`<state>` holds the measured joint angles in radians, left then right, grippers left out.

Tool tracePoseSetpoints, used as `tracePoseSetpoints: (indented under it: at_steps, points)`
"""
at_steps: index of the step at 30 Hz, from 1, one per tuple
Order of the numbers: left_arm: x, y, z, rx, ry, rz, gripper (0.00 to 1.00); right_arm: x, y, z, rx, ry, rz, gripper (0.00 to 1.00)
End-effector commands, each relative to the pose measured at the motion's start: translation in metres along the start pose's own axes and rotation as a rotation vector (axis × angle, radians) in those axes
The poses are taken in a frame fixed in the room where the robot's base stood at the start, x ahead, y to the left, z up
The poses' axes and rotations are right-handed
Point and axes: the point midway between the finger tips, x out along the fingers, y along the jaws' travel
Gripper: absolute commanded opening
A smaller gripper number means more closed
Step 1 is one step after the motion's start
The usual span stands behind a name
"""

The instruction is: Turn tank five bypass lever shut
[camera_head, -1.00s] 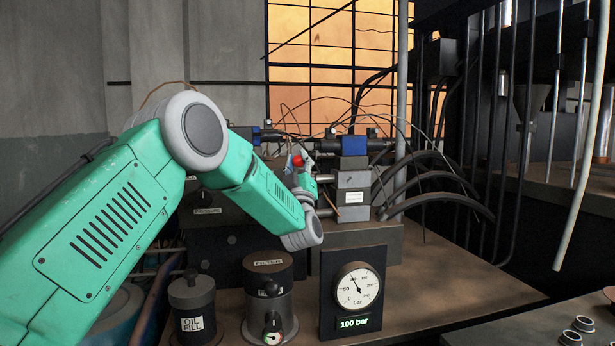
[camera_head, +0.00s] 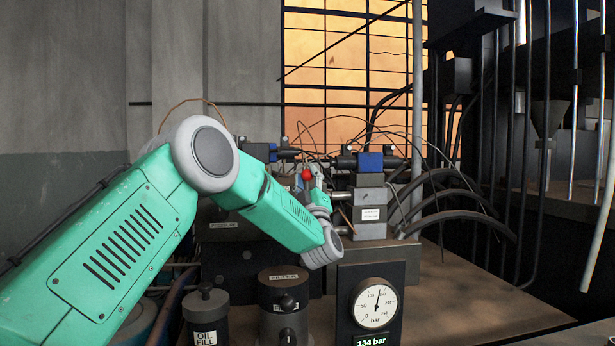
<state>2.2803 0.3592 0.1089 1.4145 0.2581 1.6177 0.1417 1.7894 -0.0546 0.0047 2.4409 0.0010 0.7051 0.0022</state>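A small red knob (camera_head: 306,174) shows at the valve block behind the bench; the lever below it is mostly hidden by my gripper, and no tank five label is readable. My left gripper (camera_head: 307,180) reaches up from behind my green forearm, with its fingers at the red knob. The fingers are small and partly hidden, so I cannot tell whether they are closed on the knob or only beside it. My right gripper is not in view. A round gauge (camera_head: 376,302) stands at the front, its needle near the top, with a green readout of 134 bar (camera_head: 371,342).
A grey valve block with a blue part (camera_head: 370,161) stands right of the gripper, with black hoses (camera_head: 460,214) beyond it. A filter canister (camera_head: 284,300) and an oil fill cap (camera_head: 206,312) stand in front. The bench top (camera_head: 470,290) is clear at right.

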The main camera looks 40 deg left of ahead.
Motion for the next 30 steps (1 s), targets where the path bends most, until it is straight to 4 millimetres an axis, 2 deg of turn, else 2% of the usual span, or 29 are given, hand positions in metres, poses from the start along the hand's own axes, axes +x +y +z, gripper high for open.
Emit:
tracePoseSetpoints:
  at_steps: [13, 24, 30]
  points:
    - [0.004, 0.005, -0.005, -0.002, 0.004, 0.004, 0.47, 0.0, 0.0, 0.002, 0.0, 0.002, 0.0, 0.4]
    - [0.048, 0.04, -0.04, -0.002, 0.003, 0.001, 0.47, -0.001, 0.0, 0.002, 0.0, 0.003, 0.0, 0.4]
    - [0.062, 0.051, -0.049, 0.0, 0.001, 0.0, 0.47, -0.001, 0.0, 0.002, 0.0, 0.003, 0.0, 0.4]
